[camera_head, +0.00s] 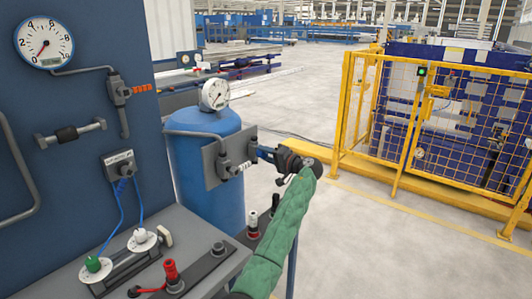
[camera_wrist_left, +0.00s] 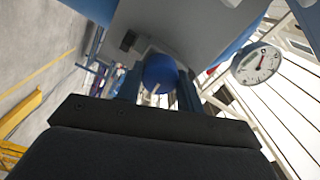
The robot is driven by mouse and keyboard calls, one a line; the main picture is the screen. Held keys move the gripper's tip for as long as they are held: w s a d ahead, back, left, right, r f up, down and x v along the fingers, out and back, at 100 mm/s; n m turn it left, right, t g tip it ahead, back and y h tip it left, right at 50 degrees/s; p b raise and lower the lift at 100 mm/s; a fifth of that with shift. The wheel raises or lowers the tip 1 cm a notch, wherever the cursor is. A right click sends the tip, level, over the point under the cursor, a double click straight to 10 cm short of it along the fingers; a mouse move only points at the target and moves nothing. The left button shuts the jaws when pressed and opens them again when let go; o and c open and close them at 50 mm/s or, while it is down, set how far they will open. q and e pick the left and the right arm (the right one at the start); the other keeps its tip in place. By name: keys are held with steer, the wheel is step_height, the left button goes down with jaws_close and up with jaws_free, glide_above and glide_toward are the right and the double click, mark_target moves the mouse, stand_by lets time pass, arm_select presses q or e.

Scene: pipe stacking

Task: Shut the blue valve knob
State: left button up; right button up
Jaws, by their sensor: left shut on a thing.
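The blue valve knob (camera_wrist_left: 160,70) shows in the left wrist view as a round blue shape between my two fingers. My left gripper (camera_head: 266,153) is shut on it, in front of the grey plate (camera_head: 221,166) on the blue tank (camera_head: 205,188). In the head view the fingers and gripper body largely hide the knob. The knob's turn angle cannot be told. My right gripper is not in view.
A round gauge (camera_head: 214,94) tops the tank; it also shows in the wrist view (camera_wrist_left: 258,63). A blue panel (camera_head: 95,80) with a larger gauge (camera_head: 44,43) and a grey bench (camera_head: 190,240) stand left. A yellow fence (camera_head: 430,125) is right. Open floor (camera_head: 310,85) lies behind.

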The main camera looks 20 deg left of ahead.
arm_select(q)
steer(key=shift+m, duration=0.6)
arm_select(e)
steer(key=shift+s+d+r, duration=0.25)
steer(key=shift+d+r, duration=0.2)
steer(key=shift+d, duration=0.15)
arm_select(q)
steer(key=o, duration=1)
steer(key=shift+w, duration=0.1)
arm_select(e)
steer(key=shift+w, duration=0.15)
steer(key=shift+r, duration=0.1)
